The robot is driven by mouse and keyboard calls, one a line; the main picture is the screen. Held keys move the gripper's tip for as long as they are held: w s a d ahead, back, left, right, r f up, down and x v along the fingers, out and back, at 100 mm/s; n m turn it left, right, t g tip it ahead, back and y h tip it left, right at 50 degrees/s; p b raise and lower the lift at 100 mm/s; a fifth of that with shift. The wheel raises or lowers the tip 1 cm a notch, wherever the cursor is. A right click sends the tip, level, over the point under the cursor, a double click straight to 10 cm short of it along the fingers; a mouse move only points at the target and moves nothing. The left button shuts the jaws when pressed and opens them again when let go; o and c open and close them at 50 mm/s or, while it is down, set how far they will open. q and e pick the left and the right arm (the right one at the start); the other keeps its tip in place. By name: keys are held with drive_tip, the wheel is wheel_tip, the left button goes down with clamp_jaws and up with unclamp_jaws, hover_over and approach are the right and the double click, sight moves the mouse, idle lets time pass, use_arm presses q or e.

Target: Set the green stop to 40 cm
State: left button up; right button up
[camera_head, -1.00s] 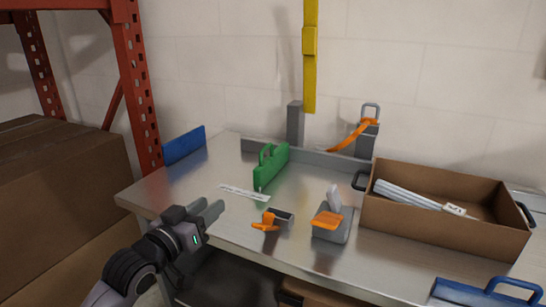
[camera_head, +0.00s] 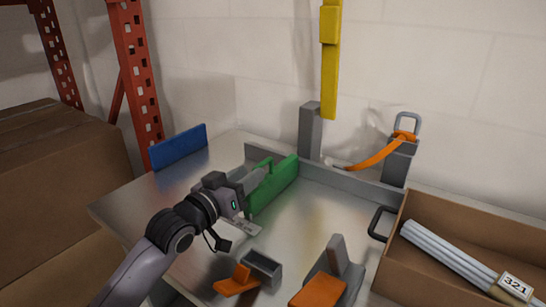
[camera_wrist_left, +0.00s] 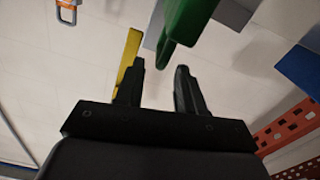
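The green stop (camera_head: 272,184) stands on the metal table (camera_head: 190,200), with a handle on its upper edge, near the grey back fence (camera_head: 340,182). My left gripper (camera_head: 246,190) is at its near left side in the head view, covering part of it. In the left wrist view my left gripper (camera_wrist_left: 159,68) has its two fingers apart with nothing held between them. There, the green stop (camera_wrist_left: 186,18) shows just beyond the fingertips, and I cannot tell whether they touch. A pale scale strip (camera_head: 240,227) lies partly hidden below the gripper; its marks are unreadable. My right gripper is out of view.
An orange-handled clamp (camera_head: 240,280) and a grey block with an orange lever (camera_head: 325,280) stand at the front. A cardboard box (camera_head: 470,230) with white rods is on the right. A yellow post (camera_head: 330,60) hangs behind. A blue plate (camera_head: 180,146) stands at the left edge.

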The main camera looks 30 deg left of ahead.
sight(270, 159)
use_arm(q)
drive_tip(key=shift+w+d, duration=0.15)
drive_tip(key=shift+w, duration=1)
drive_tip(key=shift+w+d, duration=0.2)
drive_tip(key=shift+w, duration=0.95)
drive_tip(key=shift+w+d, duration=0.15)
drive_tip(key=shift+w, duration=1)
clamp_jaws()
